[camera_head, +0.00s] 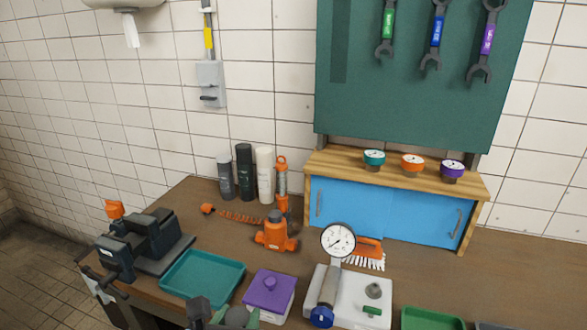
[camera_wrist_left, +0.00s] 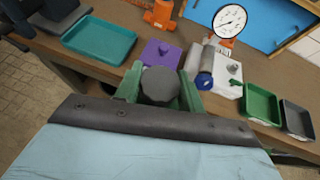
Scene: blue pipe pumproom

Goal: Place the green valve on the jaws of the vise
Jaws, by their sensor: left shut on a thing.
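The dark vise (camera_head: 155,240) stands at the left end of the bench, with an orange knob-like piece (camera_head: 115,209) at its left side. My left gripper (camera_head: 226,315) is at the bottom edge of the head view, in front of the bench and to the right of the vise. It is shut on the green valve, seen in the left wrist view as a grey round piece (camera_wrist_left: 160,83) with green parts on both sides. Much of the valve is cut off in the head view. The vise is only partly visible in the wrist view (camera_wrist_left: 55,14). My right gripper is not in view.
A teal tray (camera_head: 202,292) lies right of the vise, then a purple-lidded box (camera_head: 268,302) and a white block with a pressure gauge (camera_head: 338,240).

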